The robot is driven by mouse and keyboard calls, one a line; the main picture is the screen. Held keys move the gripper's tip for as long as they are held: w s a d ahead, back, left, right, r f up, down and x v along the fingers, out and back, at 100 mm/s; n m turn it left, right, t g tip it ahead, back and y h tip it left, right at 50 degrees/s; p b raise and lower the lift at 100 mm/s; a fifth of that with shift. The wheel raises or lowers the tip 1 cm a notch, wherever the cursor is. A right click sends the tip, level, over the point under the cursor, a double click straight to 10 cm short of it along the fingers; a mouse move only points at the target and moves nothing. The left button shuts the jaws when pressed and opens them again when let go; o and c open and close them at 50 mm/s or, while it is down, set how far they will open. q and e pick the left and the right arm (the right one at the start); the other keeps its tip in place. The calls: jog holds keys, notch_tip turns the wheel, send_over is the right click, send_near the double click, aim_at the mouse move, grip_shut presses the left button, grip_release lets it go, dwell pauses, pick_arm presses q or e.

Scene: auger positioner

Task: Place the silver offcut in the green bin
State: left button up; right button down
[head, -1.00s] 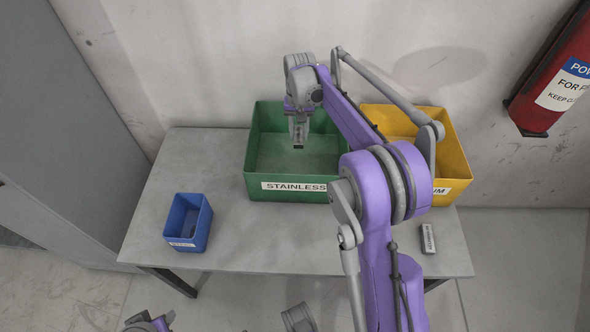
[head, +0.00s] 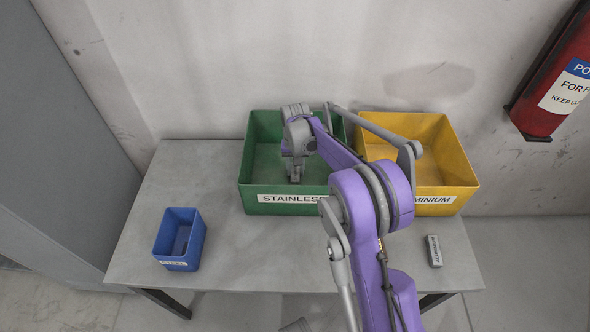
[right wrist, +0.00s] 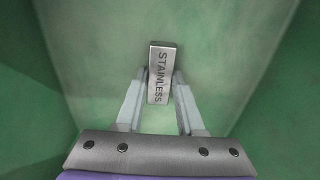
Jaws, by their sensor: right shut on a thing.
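The silver offcut (right wrist: 161,72), a small block marked STAINLESS, is between the fingers of my right gripper (right wrist: 159,92) in the right wrist view. The gripper is shut on it. In the head view my right gripper (head: 294,179) is inside the green bin (head: 252,170), below its rim, and hides most of the offcut. The green bin's walls (right wrist: 52,65) surround the offcut in the wrist view. I cannot tell whether the offcut touches the bin floor. The bin carries a STAINLESS label. My left gripper is not in view.
A yellow bin (head: 445,205) stands right of the green one, partly behind my right arm. A small blue bin (head: 180,239) stands at the table's left. Another small grey block (head: 434,251) lies at the right edge. A red extinguisher (head: 550,90) hangs right.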

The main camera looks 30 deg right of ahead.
jog(key=c, duration=0.9)
grip_release()
jog(key=shift+f, duration=0.1)
jog(key=shift+c, duration=0.2)
jog(key=o, duration=0.4)
